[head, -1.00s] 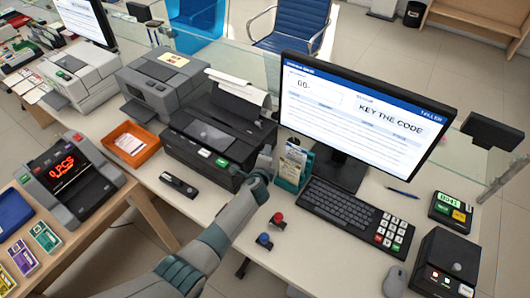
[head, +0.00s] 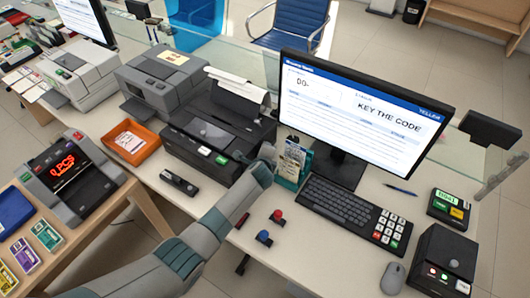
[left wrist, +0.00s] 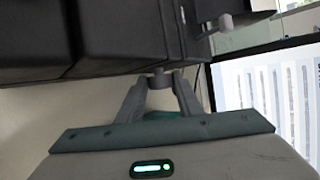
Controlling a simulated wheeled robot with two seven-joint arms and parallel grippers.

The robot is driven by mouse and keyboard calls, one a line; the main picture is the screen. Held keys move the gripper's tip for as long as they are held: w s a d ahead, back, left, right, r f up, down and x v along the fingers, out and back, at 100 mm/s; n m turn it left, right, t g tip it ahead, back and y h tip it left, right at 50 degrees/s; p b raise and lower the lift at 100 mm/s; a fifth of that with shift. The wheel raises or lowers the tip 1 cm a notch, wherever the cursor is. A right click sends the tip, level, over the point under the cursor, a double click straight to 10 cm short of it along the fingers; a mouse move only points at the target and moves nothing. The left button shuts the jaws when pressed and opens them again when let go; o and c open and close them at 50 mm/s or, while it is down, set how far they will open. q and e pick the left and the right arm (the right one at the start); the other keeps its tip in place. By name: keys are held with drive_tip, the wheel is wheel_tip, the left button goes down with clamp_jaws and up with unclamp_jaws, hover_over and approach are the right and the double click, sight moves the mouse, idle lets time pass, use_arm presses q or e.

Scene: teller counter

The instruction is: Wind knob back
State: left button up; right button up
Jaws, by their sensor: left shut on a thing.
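The black printer (head: 196,155) stands on the counter, a white sheet rising from its top. My left arm reaches up to its right side. My left gripper (head: 268,155) is beside the printer's right end there; the knob it holds is hidden in the head view. In the left wrist view the fingers of my left gripper (left wrist: 160,82) close in on a small grey knob (left wrist: 161,72) under the dark printer body (left wrist: 100,35). A second small grey stub (left wrist: 222,22) shows at upper right. My right gripper is not in view.
A teal holder with leaflets (head: 292,165) stands close right of my left gripper. The monitor (head: 360,110), keyboard (head: 345,210) and mouse (head: 393,277) are further right. Red and blue knobbed items (head: 264,237) lie near the front edge. An orange tray (head: 130,142) is at left.

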use_arm(q)
drive_tip(key=o, duration=1)
drive_tip(key=shift+o, duration=0.2)
drive_tip(key=shift+s+r, duration=0.1)
drive_tip(key=shift+s, duration=0.05)
drive_tip(key=b+v, duration=0.2)
drive_tip(key=v, duration=1.5)
drive_tip(key=shift+b, duration=0.35)
